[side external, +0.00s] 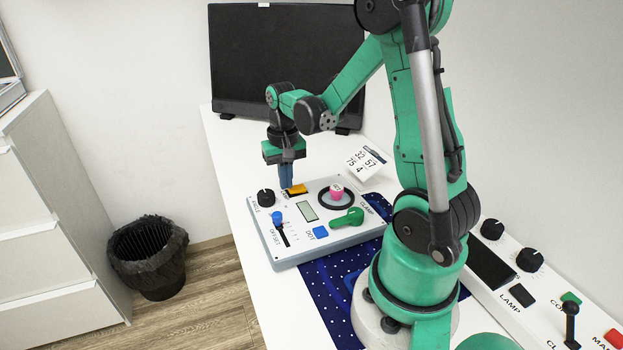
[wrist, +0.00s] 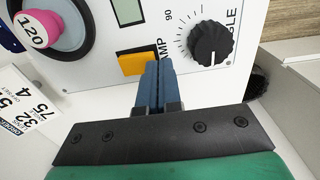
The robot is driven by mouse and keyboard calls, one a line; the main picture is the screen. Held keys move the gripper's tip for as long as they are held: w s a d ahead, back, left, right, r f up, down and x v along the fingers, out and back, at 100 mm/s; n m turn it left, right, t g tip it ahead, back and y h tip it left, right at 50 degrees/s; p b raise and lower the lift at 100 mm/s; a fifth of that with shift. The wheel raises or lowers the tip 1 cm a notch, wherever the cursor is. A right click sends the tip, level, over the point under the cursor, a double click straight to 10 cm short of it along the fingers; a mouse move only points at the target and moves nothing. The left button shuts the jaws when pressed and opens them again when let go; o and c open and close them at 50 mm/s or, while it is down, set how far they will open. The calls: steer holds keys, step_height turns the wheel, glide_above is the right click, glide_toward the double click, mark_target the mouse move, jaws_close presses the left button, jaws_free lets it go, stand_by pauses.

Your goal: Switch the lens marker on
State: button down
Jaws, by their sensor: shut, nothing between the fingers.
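A white control box (side external: 262,232) lies on the table. It carries a blue square button (side external: 320,232) labelled DOT and an orange switch (side external: 297,189), whose label reads "AMP" with its start hidden. In the wrist view the orange switch (wrist: 140,63) is just left of my fingertips. No control is visibly labelled lens marker.
The box also has a black angle knob (side external: 266,198), a blue offset slider (side external: 277,218), a small display (side external: 307,211) and a green clamp lever (side external: 348,217). A number card (side external: 366,162) stands behind. A second console (side external: 520,300) is at right, a dark monitor (side external: 285,50) at the back.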

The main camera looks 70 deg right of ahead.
steer(key=shift+f, duration=0.25)
step_height(320, 180, up, 7)
stand_by(0.9)
steer(key=shift+a, duration=0.15)
steer(key=a+r+n+t, duration=0.2)
steer(key=a+n+t, duration=0.5)
steer(key=a, duration=0.9)
steer(key=shift+s+a+r+n, duration=0.2)
steer(key=shift+r+n, duration=0.15)
steer(key=shift+n, duration=0.65)
